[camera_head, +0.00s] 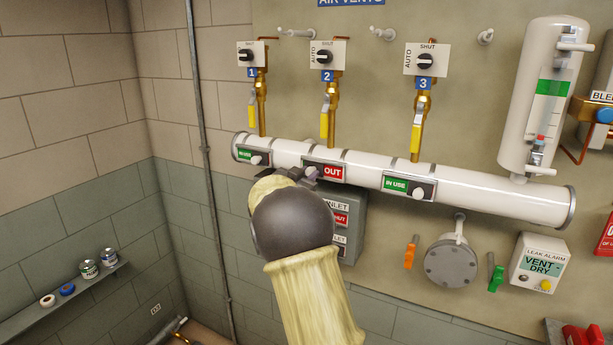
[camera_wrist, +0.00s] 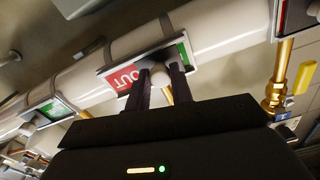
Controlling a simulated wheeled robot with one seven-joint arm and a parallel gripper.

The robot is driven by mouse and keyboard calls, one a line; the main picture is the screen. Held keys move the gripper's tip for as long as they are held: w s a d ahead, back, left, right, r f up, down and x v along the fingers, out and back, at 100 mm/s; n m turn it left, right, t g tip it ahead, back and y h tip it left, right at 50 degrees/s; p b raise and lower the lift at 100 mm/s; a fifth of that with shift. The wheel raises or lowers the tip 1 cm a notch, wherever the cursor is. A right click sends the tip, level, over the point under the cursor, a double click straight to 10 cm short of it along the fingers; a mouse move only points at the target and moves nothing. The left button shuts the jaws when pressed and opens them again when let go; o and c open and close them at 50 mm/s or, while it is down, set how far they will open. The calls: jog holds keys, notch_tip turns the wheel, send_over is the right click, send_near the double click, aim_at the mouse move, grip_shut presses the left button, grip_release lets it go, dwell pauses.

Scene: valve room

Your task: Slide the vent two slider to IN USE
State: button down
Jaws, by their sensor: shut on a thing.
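The vent two slider plate (camera_head: 331,173) is on the white horizontal pipe below valve 2, with red OUT showing on its right part in the head view. In the wrist view the plate (camera_wrist: 124,79) appears turned over, with red OUT left of the pale round knob (camera_wrist: 160,76) and a green patch to its right. My gripper (camera_head: 309,173) is at the plate's left part. In the wrist view its dark fingers (camera_wrist: 160,84) are shut around the knob, one on each side. My wrist hides part of the pipe's underside in the head view.
Vent one (camera_head: 253,157) and vent three (camera_head: 408,187) sliders on the same pipe show green IN USE, knobs at right. Yellow-handled valves (camera_head: 326,118) stand above the pipe. A grey inlet box (camera_head: 349,225) is just below my gripper.

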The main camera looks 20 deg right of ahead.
jog(key=s+d+b, duration=0.1)
jog(key=s, duration=0.1)
jog(key=s+d, duration=0.2)
jog(key=shift+s+d+b, duration=0.15)
jog(key=shift+s+b, duration=0.05)
jog(key=shift+b, duration=0.15)
jog(key=shift+w+f, duration=0.1)
jog(key=shift+d, duration=0.1)
jog(key=c, duration=1.5)
grip_release()
jog(key=o, duration=0.3)
jog(key=shift+s, duration=0.35)
jog(key=shift+w, duration=0.15)
jog(key=b+v, duration=0.5)
jog(key=v, duration=1.2)
